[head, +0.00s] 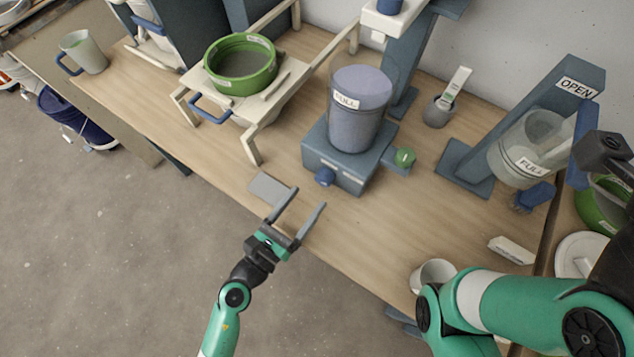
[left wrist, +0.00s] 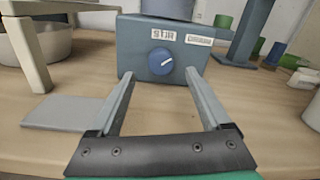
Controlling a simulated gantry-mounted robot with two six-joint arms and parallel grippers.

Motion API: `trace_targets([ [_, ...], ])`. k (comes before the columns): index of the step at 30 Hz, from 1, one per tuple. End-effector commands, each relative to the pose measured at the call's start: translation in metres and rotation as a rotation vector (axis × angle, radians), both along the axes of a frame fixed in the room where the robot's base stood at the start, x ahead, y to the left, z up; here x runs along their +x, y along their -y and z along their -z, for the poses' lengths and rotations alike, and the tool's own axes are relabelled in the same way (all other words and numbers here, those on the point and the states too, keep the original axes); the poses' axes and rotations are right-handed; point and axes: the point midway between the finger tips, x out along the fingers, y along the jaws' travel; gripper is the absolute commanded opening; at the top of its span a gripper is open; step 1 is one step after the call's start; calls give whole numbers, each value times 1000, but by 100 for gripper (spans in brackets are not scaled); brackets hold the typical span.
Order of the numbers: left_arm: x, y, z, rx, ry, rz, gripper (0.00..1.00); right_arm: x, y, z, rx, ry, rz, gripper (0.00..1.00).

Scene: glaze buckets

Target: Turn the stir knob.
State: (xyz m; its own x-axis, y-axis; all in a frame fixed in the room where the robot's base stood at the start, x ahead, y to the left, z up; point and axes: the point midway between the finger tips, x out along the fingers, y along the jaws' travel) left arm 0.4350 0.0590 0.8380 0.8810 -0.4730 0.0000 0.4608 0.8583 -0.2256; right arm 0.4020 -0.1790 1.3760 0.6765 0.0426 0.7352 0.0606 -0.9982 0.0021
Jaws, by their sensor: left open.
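The stir knob is a round blue knob (head: 325,177) on the front of the blue-grey mixer base (head: 352,177). My left gripper (head: 309,197) is open and empty, in front of the base at the table's front edge. Its fingers (left wrist: 161,76) point at the base, with the knob between them in that view and still apart from it. A clear "FULL" bucket (head: 357,108) stands on the base. My right gripper (head: 603,152) shows only partly at the right edge.
A grey plate (head: 271,190) lies left of my left fingers. A cream stand (head: 262,135) holds a green basin (head: 241,64). A white cup (head: 434,273) stands at the front right.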

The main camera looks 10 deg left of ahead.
Motion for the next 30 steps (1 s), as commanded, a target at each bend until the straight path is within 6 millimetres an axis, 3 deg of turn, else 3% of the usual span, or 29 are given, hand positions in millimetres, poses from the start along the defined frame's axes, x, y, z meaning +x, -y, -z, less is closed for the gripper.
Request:
trace_targets([
  [3,24,13,0,1,3,1,81,0,0,4,0,0,0,50],
  [7,41,22,1,0,2,2,81,0,0,7,0,0,0,50],
  [18,49,26,0,0,0,0,81,0,0,7,0,0,0,50],
  [30,49,26,0,0,0,0,9,0,0,7,0,0,0,50],
])
